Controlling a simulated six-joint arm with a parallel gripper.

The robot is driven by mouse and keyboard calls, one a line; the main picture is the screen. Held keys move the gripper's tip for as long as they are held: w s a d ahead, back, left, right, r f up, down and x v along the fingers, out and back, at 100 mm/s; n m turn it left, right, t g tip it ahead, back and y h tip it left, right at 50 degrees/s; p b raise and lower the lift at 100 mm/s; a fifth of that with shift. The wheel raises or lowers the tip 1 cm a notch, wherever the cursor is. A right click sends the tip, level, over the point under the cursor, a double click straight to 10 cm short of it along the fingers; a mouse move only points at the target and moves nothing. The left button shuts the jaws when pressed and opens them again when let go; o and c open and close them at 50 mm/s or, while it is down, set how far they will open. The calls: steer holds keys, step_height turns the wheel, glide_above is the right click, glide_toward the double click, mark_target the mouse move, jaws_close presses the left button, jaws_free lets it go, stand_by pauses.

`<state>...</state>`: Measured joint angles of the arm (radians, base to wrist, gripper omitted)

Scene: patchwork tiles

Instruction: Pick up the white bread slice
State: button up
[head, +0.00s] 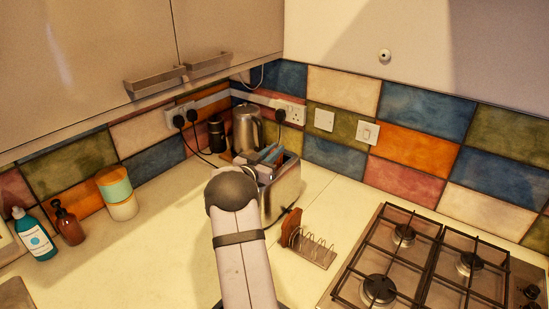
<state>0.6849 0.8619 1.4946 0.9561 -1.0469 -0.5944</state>
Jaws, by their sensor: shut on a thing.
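My gripper (269,154) is at the top of the metal toaster (287,190), between the toaster and the silver kettle behind it. Its grey-blue fingers show only in part past my arm. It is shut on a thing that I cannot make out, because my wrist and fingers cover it. No white bread slice can be clearly told apart in this view.
The silver kettle (247,130) stands in the corner. A wire rack (316,249) with a brown piece (291,229) at its left end lies in front of the toaster. The gas hob (410,265) is at right. Bottles and canisters (117,192) stand at left; the counter between is clear.

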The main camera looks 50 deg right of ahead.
step_height(320, 180, up, 8)
steer(key=shift+r+b, duration=0.25)
steer(key=shift+b, duration=0.85)
